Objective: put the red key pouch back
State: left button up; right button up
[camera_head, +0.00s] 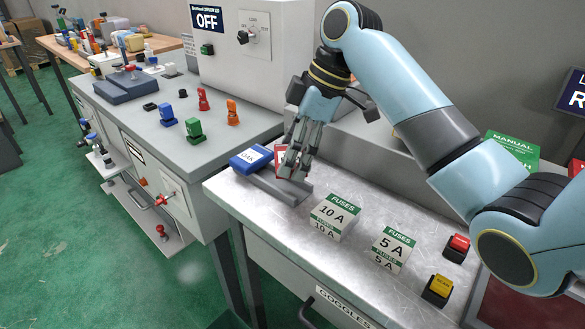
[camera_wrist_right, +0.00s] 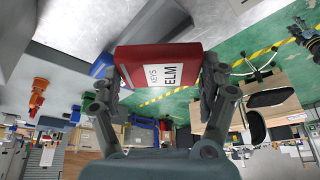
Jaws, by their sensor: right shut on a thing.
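The red key pouch (camera_wrist_right: 158,55) carries a white label reading KEYS ELM. My right gripper (camera_wrist_right: 162,78) is shut on it, one finger on each side. In the head view the right gripper (camera_head: 295,172) points down at the right end of a dark grey holder (camera_head: 285,191), and a strip of the red pouch (camera_head: 281,151) shows behind its fingers. A blue pouch (camera_head: 251,158) with a white label lies at the holder's left end, just left of the red one. I cannot tell whether the red pouch touches the holder. My left gripper is out of view.
On the metal bench stand a 10 A fuse box (camera_head: 334,216), a 5 A fuse box (camera_head: 392,249), a red button (camera_head: 457,247) and a yellow button (camera_head: 438,289). A green manual (camera_head: 512,150) stands at the back. A machine (camera_head: 245,60) marked OFF is behind, left.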

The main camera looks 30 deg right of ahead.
jog(key=shift+f, duration=2)
jog(key=shift+f, duration=0.15)
jog(key=shift+f, duration=0.15)
jog(key=o, duration=1.2)
jog(key=shift+r, duration=0.3)
jog(key=v, duration=1.2)
jog(key=shift+a+r, duration=0.1)
